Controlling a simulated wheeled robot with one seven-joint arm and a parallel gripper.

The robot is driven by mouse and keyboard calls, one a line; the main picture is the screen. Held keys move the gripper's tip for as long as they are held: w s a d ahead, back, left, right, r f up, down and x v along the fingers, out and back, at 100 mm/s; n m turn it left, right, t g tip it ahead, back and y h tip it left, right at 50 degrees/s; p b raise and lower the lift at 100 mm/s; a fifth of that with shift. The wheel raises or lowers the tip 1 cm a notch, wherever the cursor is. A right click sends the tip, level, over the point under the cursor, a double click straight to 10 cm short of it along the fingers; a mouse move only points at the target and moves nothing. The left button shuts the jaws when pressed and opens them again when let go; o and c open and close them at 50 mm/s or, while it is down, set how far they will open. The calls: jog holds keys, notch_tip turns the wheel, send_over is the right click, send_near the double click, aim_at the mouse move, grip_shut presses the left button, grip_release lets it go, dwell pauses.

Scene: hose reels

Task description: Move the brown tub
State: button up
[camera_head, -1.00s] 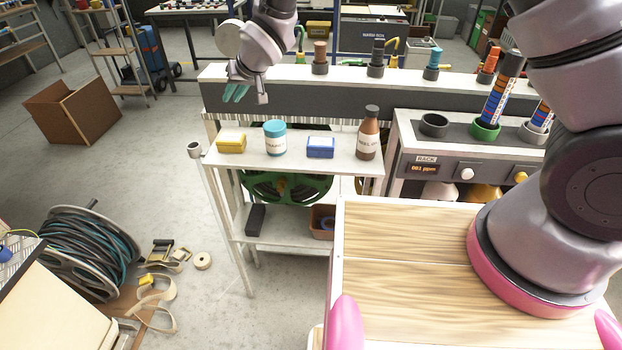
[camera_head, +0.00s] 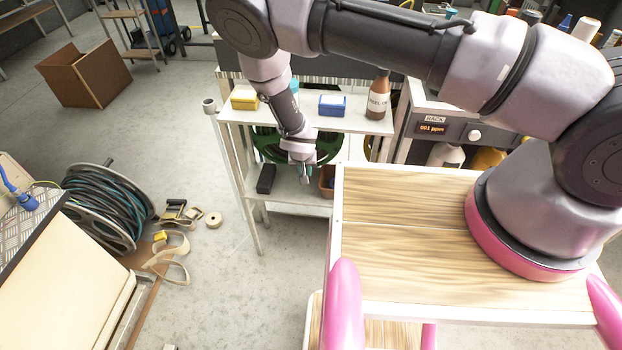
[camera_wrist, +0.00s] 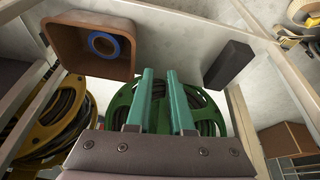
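The brown tub (camera_wrist: 121,66) is at the upper left in the wrist view, with a blue ring (camera_wrist: 104,45) inside it. In the head view a part of the tub (camera_head: 327,184) shows on the lower shelf (camera_head: 288,196), just right of my gripper (camera_head: 304,178) and partly cut off by the wooden top. In the wrist view my gripper (camera_wrist: 160,76) has two teal fingers standing apart with nothing between them. The tub is to the left of the fingers, and I see no contact.
A dark block (camera_wrist: 230,64) lies on the same shelf, right of the fingers in the wrist view. Green (camera_wrist: 168,104) and yellow (camera_wrist: 58,124) reels are nearby. The upper shelf (camera_head: 300,121) holds a yellow box (camera_head: 244,98), blue box (camera_head: 332,105) and brown bottle (camera_head: 378,97).

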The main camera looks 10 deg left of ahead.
jog(key=m+h, duration=0.1)
send_near(321, 182)
jog(key=shift+w+f, duration=0.3)
jog(key=shift+f, duration=0.2)
jog(key=shift+a, duration=0.1)
jog(key=x, duration=1)
jog(key=shift+w+f, duration=0.25)
jog(key=shift+f, duration=0.05)
grip_shut()
dwell(0.8)
